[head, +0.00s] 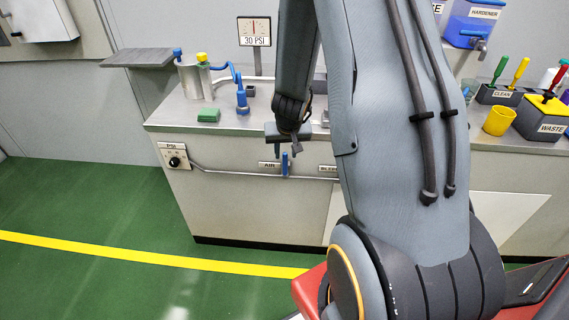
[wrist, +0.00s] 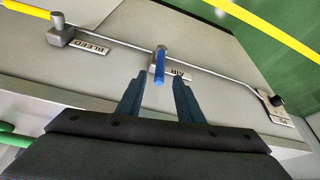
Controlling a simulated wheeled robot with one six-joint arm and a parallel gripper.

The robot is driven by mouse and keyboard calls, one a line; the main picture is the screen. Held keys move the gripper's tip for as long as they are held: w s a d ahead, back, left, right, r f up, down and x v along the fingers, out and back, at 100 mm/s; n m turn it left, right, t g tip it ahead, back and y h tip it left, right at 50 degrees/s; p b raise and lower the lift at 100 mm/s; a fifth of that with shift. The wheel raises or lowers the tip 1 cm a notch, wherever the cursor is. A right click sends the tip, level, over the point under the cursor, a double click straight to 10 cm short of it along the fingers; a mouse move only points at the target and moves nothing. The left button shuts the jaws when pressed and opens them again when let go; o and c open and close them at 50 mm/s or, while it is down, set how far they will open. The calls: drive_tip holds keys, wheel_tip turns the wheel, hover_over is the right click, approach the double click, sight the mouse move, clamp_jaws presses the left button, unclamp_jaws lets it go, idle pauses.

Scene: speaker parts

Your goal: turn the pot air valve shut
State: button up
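The air valve has a blue lever (head: 285,164) on the front of the bench, beside the AIR label (head: 268,165). In the head view the lever stands about upright, across the thin pipe. In the wrist view the blue lever (wrist: 160,68) shows ahead of and between the two fingertips, with its grey body at the pipe. My gripper (head: 287,151) is open, pointing at the valve from close by; it also shows in the wrist view (wrist: 159,80). Neither finger visibly touches the lever. A metal pot (head: 190,78) stands on the bench.
A BLEED valve (wrist: 62,32) sits on the same pipe. A PSI box with a black knob (head: 174,160) is at the bench's left end. A gauge sign reads 30 PSI (head: 255,41).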

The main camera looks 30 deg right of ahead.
sight(285, 158)
drive_tip(key=b+x, duration=0.3)
drive_tip(key=x, duration=0.4)
drive_tip(key=shift+w+f, duration=0.1)
drive_tip(key=shift+c, duration=0.4)
clamp_jaws()
